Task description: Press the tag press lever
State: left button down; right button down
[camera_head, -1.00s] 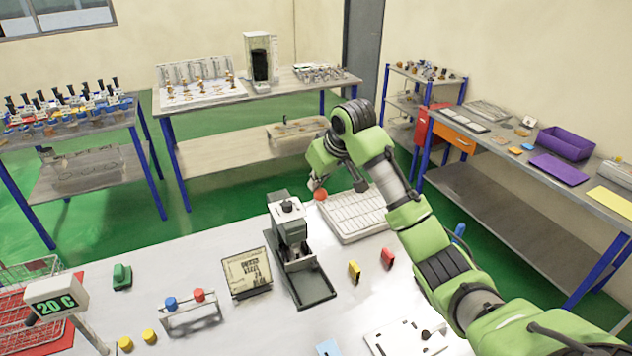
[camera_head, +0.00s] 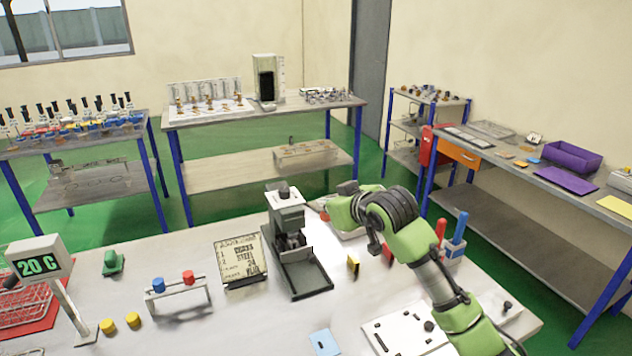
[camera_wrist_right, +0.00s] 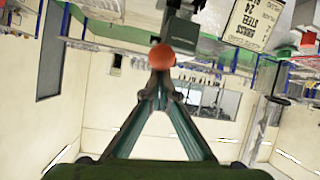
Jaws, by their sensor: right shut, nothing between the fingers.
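The tag press (camera_head: 290,232) is a grey upright machine with a dark knob on top and a dark tray base, standing on the white table. In the right wrist view part of its dark body (camera_wrist_right: 183,34) shows upside down. The lever's orange-red ball knob (camera_wrist_right: 162,56) is just beyond my fingertips in that view; I cannot tell whether they touch it. My left gripper is out of view.
A printed plate (camera_head: 241,262) stands left of the press. A small rack with blue and red knobs (camera_head: 178,292), yellow pieces (camera_head: 120,324) and a scale display (camera_head: 38,262) are further left. A white plate (camera_head: 405,335) lies in front. Red and blue handles (camera_head: 456,237) stand at right.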

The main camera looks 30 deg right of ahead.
notch_tip(320, 180, down, 13)
jog(key=s+t+b, duration=0.2)
jog(key=t+b, duration=0.3)
jog(key=b, duration=0.8)
jog(key=shift+a, duration=0.15)
jog(key=shift+s+f, duration=0.15)
jog(key=shift+f, duration=0.05)
notch_tip(320, 180, up, 5)
jog(key=w+p, duration=0.1)
jog(key=p, duration=0.4)
jog(key=s+b, duration=0.2)
jog(key=s, duration=0.7)
jog(key=shift+s+a+b, duration=0.3)
jog(key=shift+s+b, duration=0.05)
jog(key=shift+s, duration=0.05)
jog(key=shift+r, duration=0.1)
